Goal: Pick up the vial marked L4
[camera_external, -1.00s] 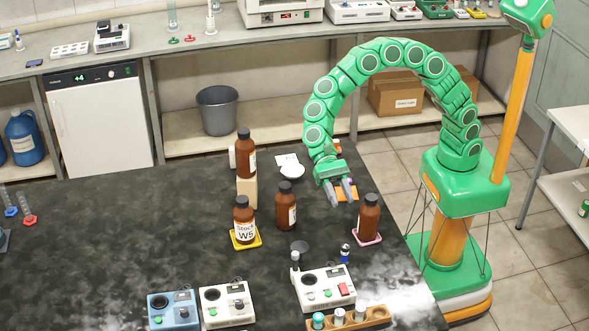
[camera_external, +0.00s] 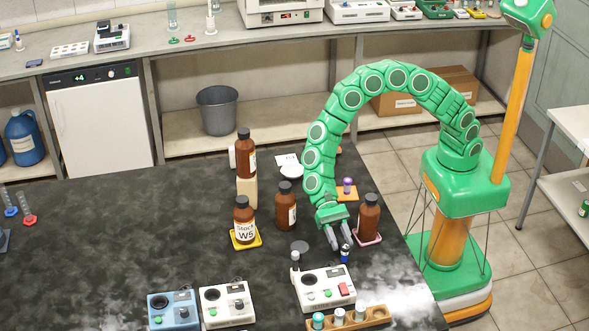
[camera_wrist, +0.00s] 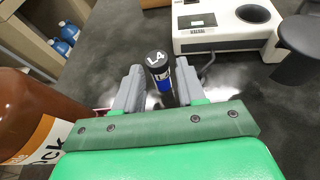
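The vial marked L4 (camera_wrist: 158,66) has a black cap with white L4 lettering and a blue band on its body. In the wrist view it stands between the two grey fingers of my gripper (camera_wrist: 157,88), near their tips. The fingers are apart, with a gap visible on both sides of the vial. In the external view the vial (camera_external: 345,252) stands upright on the dark bench, and my gripper (camera_external: 338,244) reaches down right beside it. The lower part of the vial is hard to see in the wrist view.
A brown bottle on a pink coaster (camera_external: 368,216) stands close to the right of my gripper. A white instrument (camera_external: 323,288) is just in front of the vial, with a wooden rack (camera_external: 350,318) beyond it. More brown bottles (camera_external: 286,207) stand to the left.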

